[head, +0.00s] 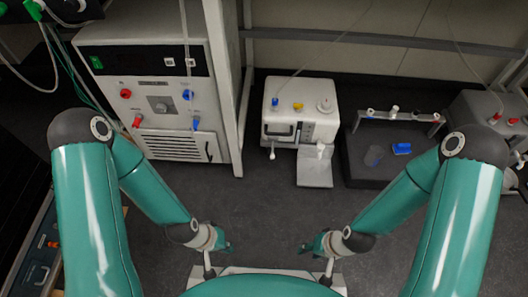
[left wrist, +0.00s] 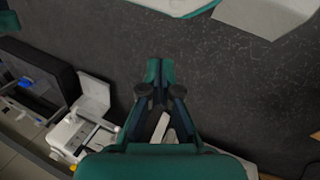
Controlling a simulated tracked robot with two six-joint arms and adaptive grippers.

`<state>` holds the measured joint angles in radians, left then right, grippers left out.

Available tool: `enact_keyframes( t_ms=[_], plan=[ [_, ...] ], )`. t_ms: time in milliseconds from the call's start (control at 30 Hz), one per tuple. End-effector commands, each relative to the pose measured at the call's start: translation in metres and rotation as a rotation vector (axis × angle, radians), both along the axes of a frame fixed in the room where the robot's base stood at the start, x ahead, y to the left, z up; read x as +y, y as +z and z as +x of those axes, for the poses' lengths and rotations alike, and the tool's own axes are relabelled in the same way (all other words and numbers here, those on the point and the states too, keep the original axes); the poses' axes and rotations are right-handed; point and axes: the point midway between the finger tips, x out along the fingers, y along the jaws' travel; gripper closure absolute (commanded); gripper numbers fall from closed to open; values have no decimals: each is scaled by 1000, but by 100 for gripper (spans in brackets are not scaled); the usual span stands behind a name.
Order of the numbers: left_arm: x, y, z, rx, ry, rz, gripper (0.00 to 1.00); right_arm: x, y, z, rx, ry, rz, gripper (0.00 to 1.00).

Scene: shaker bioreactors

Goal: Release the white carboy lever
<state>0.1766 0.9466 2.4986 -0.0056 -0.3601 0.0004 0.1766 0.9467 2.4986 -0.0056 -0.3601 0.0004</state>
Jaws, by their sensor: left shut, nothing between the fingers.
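A white bench unit (head: 299,112) stands against the back wall, with blue, yellow and red caps on top. A small white lever (head: 272,151) hangs at its lower left front; it looks like the carboy lever, but I cannot be sure. The white unit also shows at the lower left of the left wrist view (left wrist: 72,138). My left gripper (head: 224,241) is low in front, well short of the unit, shut and empty; its fingertips meet in the left wrist view (left wrist: 160,68). My right gripper (head: 309,246) is to its right, also clear of the unit; its fingers are too small to judge.
A large grey-white cabinet (head: 157,105) with knobs stands left of a white upright post (head: 222,75). A dark platform (head: 385,160) with a blue piece (head: 401,149) lies right. Another grey unit (head: 485,112) is far right. The dark floor between is clear.

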Motion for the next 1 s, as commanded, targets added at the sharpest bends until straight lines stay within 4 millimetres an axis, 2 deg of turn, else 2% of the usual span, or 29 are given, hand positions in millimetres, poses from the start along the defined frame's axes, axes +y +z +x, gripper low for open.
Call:
enact_keyframes(
  t_ms=[300,367,433,567,800,900,1000],
  plan=[
    [0,0,2,-3,5,-1,100,0,1,0,0,0,0,60],
    [0,-2,9,-12,22,-2,100,0,2,0,0,0,0,60],
    [-2,-8,24,-33,62,-7,100,0,4,0,0,0,0,60],
    [-6,-27,79,-104,216,-39,100,0,13,0,0,0,0,60],
    [-20,-66,215,-290,634,-265,100,0,36,0,0,0,0,60],
    [-27,-73,257,-339,783,-411,100,0,44,0,0,0,0,60],
    [-33,-76,287,-365,889,-552,100,0,51,0,0,0,0,60]
  ],
)
